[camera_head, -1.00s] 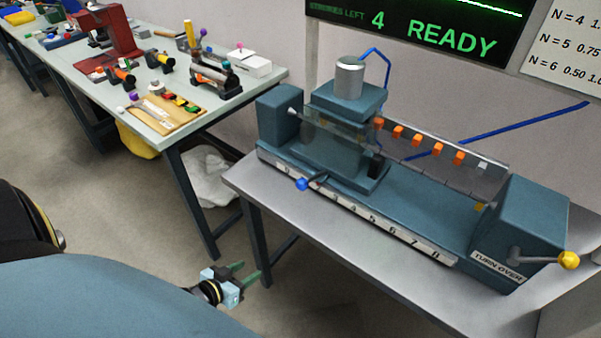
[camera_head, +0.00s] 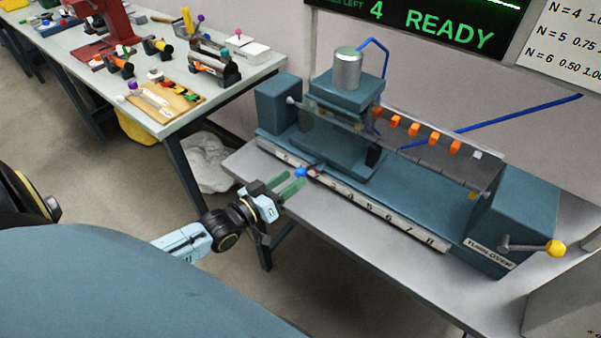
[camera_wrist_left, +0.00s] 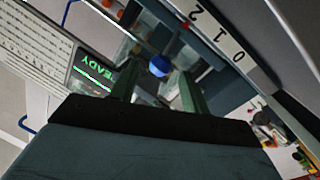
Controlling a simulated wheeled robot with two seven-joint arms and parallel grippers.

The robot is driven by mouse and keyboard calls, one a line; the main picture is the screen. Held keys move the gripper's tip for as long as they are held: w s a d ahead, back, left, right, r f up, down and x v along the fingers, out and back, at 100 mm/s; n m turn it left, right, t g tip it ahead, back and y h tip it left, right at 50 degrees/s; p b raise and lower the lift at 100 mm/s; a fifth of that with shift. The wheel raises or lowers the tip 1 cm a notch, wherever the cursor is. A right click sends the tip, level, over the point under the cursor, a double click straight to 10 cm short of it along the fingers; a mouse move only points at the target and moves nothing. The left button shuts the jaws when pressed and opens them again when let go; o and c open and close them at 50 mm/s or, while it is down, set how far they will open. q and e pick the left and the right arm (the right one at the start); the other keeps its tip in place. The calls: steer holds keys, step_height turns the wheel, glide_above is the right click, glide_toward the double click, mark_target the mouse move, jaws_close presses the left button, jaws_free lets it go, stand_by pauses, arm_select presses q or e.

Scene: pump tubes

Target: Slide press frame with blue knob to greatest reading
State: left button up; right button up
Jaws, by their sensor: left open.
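The press frame (camera_head: 345,98) is a teal block with a grey cylinder on top. It stands toward the left part of a long teal bed with a white number scale (camera_head: 375,214) along its front. The blue knob (camera_head: 300,172) sticks out at the front of the frame on a dark rod, above the low end of the scale. My left gripper (camera_head: 292,188) is open, its green fingers just short of the knob. In the left wrist view the blue knob (camera_wrist_left: 159,66) shows between and beyond the two fingers. My right gripper is not seen.
A clear tube with several orange blocks (camera_head: 417,131) runs along the bed. A yellow-knobbed crank (camera_head: 556,248) is on the right end block. A display (camera_head: 420,22) reads 4 and READY. A side table (camera_head: 180,122) with tools stands at left.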

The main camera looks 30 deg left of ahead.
mark_target(300, 173)
arm_select(q)
steer(key=shift+x, duration=2.15)
jaws_close()
